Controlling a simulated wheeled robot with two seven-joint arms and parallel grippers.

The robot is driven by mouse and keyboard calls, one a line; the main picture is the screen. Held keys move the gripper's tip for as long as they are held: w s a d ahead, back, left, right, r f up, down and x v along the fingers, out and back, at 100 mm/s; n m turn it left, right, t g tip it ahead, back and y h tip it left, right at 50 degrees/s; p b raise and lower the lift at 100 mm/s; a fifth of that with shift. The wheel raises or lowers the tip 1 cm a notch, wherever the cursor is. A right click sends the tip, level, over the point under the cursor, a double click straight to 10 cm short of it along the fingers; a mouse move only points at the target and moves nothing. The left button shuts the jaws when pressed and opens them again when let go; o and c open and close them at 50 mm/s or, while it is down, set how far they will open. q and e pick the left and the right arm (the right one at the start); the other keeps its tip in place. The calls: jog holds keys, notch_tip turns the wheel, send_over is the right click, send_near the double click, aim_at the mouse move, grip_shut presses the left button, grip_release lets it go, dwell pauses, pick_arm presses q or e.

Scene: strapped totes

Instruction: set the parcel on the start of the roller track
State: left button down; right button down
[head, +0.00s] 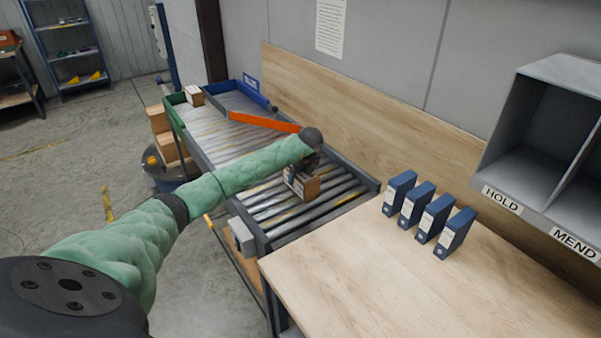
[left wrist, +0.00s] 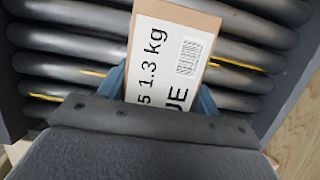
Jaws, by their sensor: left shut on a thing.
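The parcel (head: 303,185) is a small brown box, seen at the near end of the roller track (head: 297,215). In the left wrist view the parcel (left wrist: 172,55) shows a white label reading "1.3 kg" and a barcode, with rollers behind it. My left gripper (head: 306,168) is shut on the parcel; its blue fingers (left wrist: 165,92) lie on both sides of it. The parcel is at or just above the rollers; I cannot tell whether it touches them. My right gripper is not in view.
An orange bar (head: 264,121) crosses the track farther along. Another box (head: 194,95) sits at the far end. Several blue binders (head: 417,203) stand on the wooden bench (head: 350,275) right of the track. HOLD and MEND cubbies (head: 545,130) hang at the right.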

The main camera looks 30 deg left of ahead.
pick_arm(q)
jog(key=shift+r, duration=0.2)
jog(key=shift+f, duration=0.1)
jog(key=c, duration=0.5)
grip_release()
jog(key=shift+f, duration=0.1)
jog(key=shift+o, duration=0.9)
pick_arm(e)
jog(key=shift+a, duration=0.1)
pick_arm(q)
jog(key=shift+r, duration=0.2)
jog(key=p+v, duration=0.3)
jog(key=v, duration=0.9)
jog(key=shift+s+f, duration=0.1)
jog(key=shift+s, duration=0.05)
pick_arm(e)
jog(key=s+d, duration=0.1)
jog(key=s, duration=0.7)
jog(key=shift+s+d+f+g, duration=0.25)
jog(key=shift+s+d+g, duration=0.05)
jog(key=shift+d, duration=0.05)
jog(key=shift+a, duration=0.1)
